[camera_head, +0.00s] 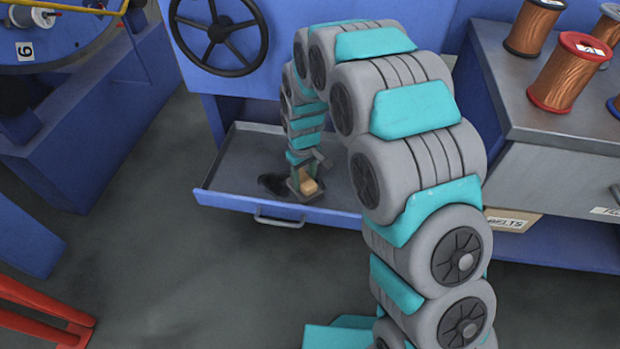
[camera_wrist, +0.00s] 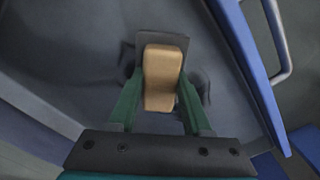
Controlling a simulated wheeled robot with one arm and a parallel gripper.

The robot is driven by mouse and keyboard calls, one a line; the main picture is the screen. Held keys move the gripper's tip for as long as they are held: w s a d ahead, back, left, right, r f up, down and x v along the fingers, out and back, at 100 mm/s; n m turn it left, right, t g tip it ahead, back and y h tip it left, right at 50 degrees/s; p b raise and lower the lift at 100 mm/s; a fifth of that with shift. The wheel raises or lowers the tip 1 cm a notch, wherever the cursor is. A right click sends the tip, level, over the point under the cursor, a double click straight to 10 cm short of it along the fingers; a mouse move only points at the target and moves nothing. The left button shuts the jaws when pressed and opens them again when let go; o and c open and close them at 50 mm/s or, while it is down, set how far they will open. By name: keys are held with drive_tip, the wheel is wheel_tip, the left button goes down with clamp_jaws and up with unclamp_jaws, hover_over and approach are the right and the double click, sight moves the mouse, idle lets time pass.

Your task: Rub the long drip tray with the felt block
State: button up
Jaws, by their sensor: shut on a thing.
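The long drip tray (camera_head: 235,163) is a shallow grey tray with a blue front and a handle, low on the blue machine. A dark patch (camera_head: 274,184) shows on its floor in the head view. My gripper (camera_head: 306,181) is down inside the tray near its front edge. It is shut on the tan felt block (camera_head: 309,187). In the wrist view the block (camera_wrist: 162,75) sits between the green fingers of my gripper (camera_wrist: 160,98), with the tray floor (camera_wrist: 75,45) behind it. I cannot tell whether the block touches the floor.
A black handwheel (camera_head: 218,35) is above the tray. A grey cabinet (camera_head: 545,180) with copper wire spools (camera_head: 567,72) stands right, with a box marked "BELTS" (camera_head: 512,221) low beside it. A red frame (camera_head: 45,310) lies at lower left. The floor before the tray is clear.

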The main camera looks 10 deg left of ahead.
drive_tip(key=shift+w+a+r+p, duration=0.1)
drive_tip(key=shift+w+a+p, duration=0.1)
drive_tip(key=shift+a, duration=1.6)
drive_tip(key=shift+w+a+p, duration=0.15)
drive_tip(key=shift+a+p, duration=0.05)
drive_tip(key=shift+a, duration=1.6)
drive_tip(key=shift+a+f, duration=0.2)
drive_tip(key=shift+a, duration=1.45)
drive_tip(key=shift+w+d+r+p, duration=0.1)
drive_tip(key=shift+w+p, duration=0.2)
drive_tip(key=shift+w, duration=0.8)
drive_tip(key=shift+s+d, duration=0.2)
drive_tip(key=shift+d, duration=2.6)
drive_tip(key=shift+s+d+f, duration=0.15)
drive_tip(key=shift+d, duration=0.9)
drive_tip(key=shift+s+d+f, duration=0.15)
drive_tip(key=shift+d, duration=0.9)
drive_tip(key=shift+s+d+r, duration=0.15)
drive_tip(key=shift+d, duration=1.4)
drive_tip(key=shift+a, duration=0.1)
